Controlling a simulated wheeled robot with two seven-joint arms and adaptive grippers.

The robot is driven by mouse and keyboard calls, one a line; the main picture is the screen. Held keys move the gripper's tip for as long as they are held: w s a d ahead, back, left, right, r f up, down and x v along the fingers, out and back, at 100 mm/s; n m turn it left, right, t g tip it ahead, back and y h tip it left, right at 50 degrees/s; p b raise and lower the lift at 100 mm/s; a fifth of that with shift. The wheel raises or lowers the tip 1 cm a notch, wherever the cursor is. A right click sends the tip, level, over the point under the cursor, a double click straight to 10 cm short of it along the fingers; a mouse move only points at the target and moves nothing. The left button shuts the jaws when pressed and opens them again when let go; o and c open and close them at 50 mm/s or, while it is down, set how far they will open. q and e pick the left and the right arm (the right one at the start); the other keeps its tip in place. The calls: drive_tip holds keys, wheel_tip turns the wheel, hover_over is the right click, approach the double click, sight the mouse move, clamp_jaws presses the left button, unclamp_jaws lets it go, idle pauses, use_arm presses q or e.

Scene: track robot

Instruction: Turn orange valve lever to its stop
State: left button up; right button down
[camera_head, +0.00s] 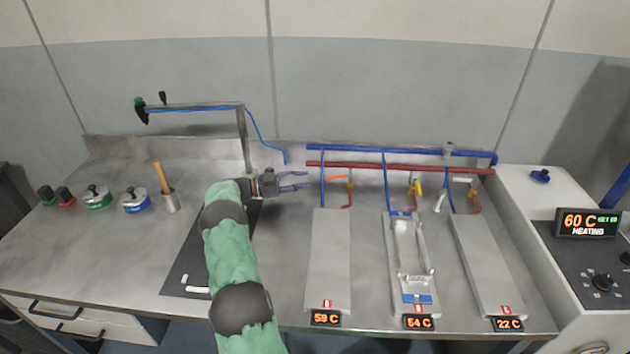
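The orange valve lever (335,178) sits on the left valve below the red pipe, behind the left plate. It looks roughly level, pointing left from the brass valve body (350,186). My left gripper (306,181) is just left of the lever, its two dark fingers apart and pointing right toward it. A small gap seems to lie between the fingertips and the lever; contact cannot be told for sure. Nothing shows between the fingers. My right gripper is not in view.
Blue (400,150) and red pipes (400,168) run along the back. A yellow lever (418,187) and a white lever (440,202) stand farther right. Three plates with temperature displays lie in front; the middle one bears a metal frame (428,245). A post (244,140) rises behind my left wrist.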

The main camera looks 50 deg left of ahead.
use_arm(q)
drive_tip(key=shift+v, duration=0.85)
